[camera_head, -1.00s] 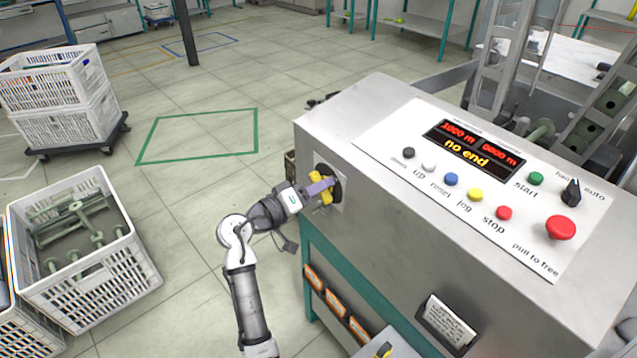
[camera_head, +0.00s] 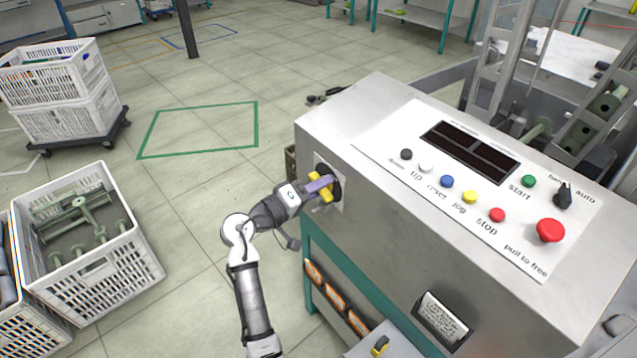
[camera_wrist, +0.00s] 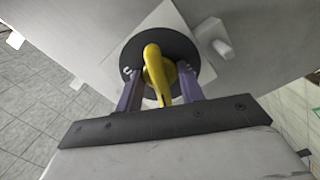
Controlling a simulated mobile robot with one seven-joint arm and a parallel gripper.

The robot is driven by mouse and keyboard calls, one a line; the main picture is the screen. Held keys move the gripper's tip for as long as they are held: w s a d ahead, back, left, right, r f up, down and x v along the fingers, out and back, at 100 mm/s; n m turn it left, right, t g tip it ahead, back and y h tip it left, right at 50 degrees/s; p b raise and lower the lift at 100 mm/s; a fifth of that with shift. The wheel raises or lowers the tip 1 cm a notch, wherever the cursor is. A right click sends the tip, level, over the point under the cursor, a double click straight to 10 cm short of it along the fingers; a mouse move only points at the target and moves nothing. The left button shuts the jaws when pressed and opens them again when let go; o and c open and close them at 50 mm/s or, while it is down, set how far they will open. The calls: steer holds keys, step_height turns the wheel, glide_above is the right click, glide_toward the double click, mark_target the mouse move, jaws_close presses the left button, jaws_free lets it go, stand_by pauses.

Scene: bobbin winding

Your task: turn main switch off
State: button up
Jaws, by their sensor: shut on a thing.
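The main switch is a yellow handle (camera_wrist: 156,68) on a round black plate (camera_wrist: 126,52), set in the side wall of the grey machine cabinet (camera_head: 240,0). My gripper (camera_wrist: 160,85) is at the handle, with one purple finger on each side of it, shut on it. In the head view the yellow handle (camera_head: 321,186) shows partly behind my gripper (camera_head: 322,185). The display (camera_head: 470,151) on top of the cabinet is dark.
Buttons and a red mushroom knob (camera_head: 550,230) sit on the cabinet's top panel. A white crate (camera_head: 110,275) with green bobbins stands on the floor at left, and stacked crates (camera_head: 62,122) stand behind it. The floor between is clear.

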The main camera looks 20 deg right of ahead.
steer(key=shift+n+p, duration=0.9)
steer(key=shift+p, duration=0.35)
steer(key=o, duration=1.6)
steer(key=shift+c, duration=0.2)
steer(key=shift+n, duration=0.3)
steer(key=v, duration=0.9)
